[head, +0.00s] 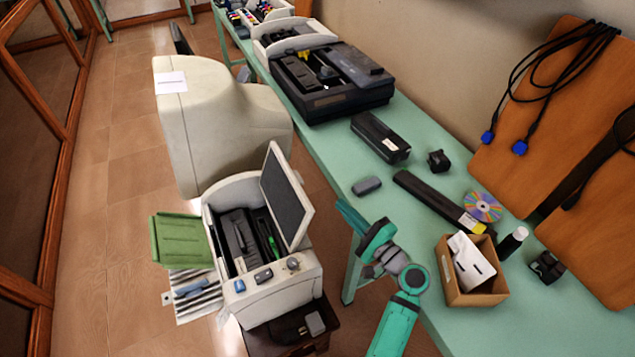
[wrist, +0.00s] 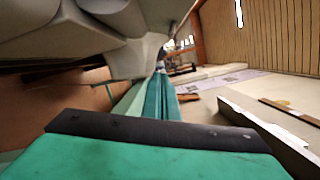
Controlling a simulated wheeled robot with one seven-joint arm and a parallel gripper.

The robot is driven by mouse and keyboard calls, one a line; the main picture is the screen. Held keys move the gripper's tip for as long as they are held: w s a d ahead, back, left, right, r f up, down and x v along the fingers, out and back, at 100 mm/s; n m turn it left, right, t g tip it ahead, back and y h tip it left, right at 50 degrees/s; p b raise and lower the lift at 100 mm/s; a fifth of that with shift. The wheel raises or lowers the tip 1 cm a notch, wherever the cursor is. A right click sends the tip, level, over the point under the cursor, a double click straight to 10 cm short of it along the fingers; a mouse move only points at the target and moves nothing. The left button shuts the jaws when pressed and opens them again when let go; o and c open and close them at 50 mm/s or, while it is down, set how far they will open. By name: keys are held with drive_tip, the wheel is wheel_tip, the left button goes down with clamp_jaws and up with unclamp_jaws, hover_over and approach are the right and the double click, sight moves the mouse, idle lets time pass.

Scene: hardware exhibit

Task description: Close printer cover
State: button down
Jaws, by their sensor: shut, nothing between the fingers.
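The white printer (head: 275,294) stands at the lower middle of the head view. Its cover (head: 287,196), white with a dark inner panel, stands raised at the right side of the opening. The dark inside with green parts is exposed. My teal gripper (head: 346,210) is to the right of the cover, with a visible gap between them in the picture. Its fingers point up and left, and they are shut and empty. In the wrist view, my gripper (wrist: 160,90) shows as narrow teal fingers close together. I cannot clearly identify the printer in that view.
A green table (head: 425,180) runs along the right, holding a cardboard box (head: 470,290), a black bar (head: 435,200) and a black printer (head: 330,85). A beige monitor (head: 220,125) stands behind the white printer. A green tray (head: 180,240) juts out left. The left floor is clear.

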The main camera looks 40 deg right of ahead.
sight(287, 195)
drive_tip(key=w+a+r, duration=0.3)
drive_tip(key=w+r, duration=0.1)
drive_tip(key=w, duration=0.7)
drive_tip(key=shift+a+r, duration=0.1)
drive_tip(key=shift+a, duration=0.05)
idle(0.4)
